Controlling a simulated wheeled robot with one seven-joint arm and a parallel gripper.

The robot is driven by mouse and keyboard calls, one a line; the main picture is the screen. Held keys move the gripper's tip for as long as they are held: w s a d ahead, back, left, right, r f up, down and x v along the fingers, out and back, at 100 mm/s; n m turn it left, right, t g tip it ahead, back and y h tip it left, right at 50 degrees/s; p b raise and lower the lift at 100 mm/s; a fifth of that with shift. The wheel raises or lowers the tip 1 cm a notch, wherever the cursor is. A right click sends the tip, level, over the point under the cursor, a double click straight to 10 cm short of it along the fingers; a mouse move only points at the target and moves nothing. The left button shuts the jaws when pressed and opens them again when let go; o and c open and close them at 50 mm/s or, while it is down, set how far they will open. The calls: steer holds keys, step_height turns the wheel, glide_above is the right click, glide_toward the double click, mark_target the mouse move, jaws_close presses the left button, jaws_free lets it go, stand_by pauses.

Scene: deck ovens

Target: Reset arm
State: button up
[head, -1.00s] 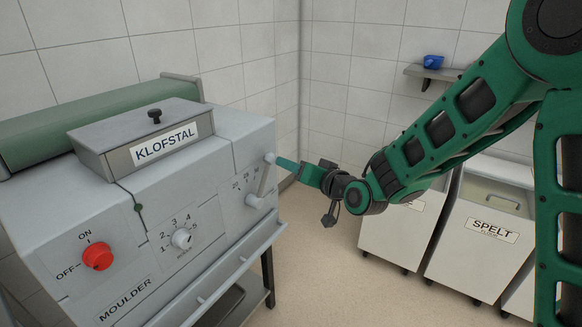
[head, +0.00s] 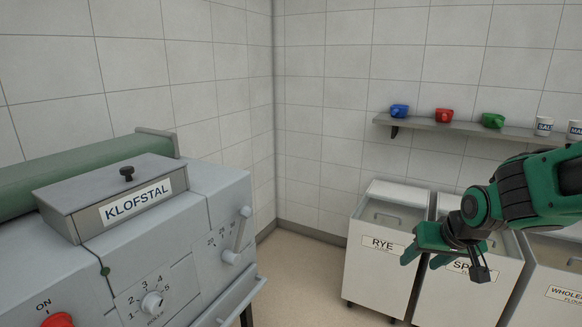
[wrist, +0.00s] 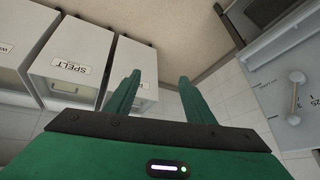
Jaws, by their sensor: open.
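My gripper (head: 424,258) is at the right in the head view, in front of the flour bins, with its green fingers pointing left and down. In the wrist view its two fingers (wrist: 155,95) stand apart with nothing between them. The grey moulder (head: 215,205) labelled KLOFSTAL is at the left of the head view, well apart from my gripper. Its side lever (head: 241,232) also shows at the right of the wrist view (wrist: 295,105).
Bins labelled RYE (head: 372,275) and SPELT (head: 490,295) stand behind my gripper, with another bin at the right. A wall shelf (head: 450,127) above holds blue, red and green scoops and labelled containers. Open floor (head: 300,262) lies between moulder and bins.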

steer(key=s+d+m+g, duration=0.2)
steer(key=s+d, duration=0.3)
steer(key=s, duration=0.8)
steer(key=s+d+r+m+g, duration=0.1)
steer(key=s+d+g, duration=0.3)
steer(key=s, duration=0.9)
steer(key=shift+s+d+m, duration=0.25)
steer(key=shift+d+m, duration=0.25)
steer(key=shift+m, duration=0.4)
steer(key=shift+w+f+h, duration=0.25)
steer(key=shift+w+h, duration=0.05)
steer(key=shift+w, duration=0.35)
